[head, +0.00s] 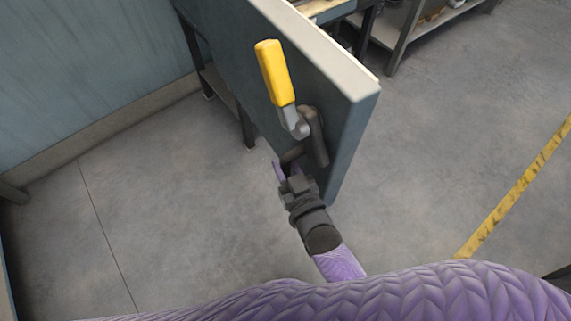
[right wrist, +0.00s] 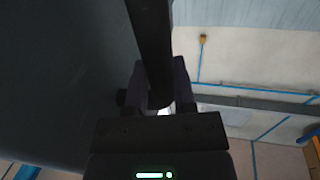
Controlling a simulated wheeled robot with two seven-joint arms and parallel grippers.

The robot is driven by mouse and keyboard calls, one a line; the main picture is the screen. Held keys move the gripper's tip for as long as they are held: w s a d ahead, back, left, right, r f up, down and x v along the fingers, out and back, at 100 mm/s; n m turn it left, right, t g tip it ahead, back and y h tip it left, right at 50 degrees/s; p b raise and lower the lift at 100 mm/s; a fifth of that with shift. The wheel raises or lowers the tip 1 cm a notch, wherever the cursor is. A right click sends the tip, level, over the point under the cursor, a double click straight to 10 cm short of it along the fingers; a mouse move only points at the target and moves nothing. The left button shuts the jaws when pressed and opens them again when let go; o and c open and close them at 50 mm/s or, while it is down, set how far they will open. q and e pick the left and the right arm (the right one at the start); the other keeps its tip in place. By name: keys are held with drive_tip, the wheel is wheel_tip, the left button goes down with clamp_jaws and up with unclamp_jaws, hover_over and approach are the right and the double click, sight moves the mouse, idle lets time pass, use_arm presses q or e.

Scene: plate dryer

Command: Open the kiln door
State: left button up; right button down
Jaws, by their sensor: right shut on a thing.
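The kiln door (head: 230,55) is a thick blue-grey panel in the head view, seen at an angle with its pale top edge toward the right. A yellow-gripped lever (head: 274,75) stands up from its near face. Below it is a dark pull handle (head: 316,138). My right gripper (head: 287,166) is shut on the handle's lower part. In the right wrist view the dark handle bar (right wrist: 151,40) runs between its fingers, beside the dark door face (right wrist: 60,80). The left gripper is not in view.
A blue-grey wall panel (head: 90,70) stands at the upper left with a ledge along its foot. A metal shelf (head: 425,20) is at the top right. The grey floor is clear on both sides, with a yellow stripe (head: 510,195) at the right.

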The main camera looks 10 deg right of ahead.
drive_tip(key=shift+w+r, duration=0.1)
drive_tip(key=shift+r, duration=0.05)
drive_tip(key=shift+c, duration=2.3)
unclamp_jaws()
drive_tip(key=p+v, duration=0.1)
drive_tip(key=v, duration=0.9)
drive_tip(key=shift+p, duration=0.3)
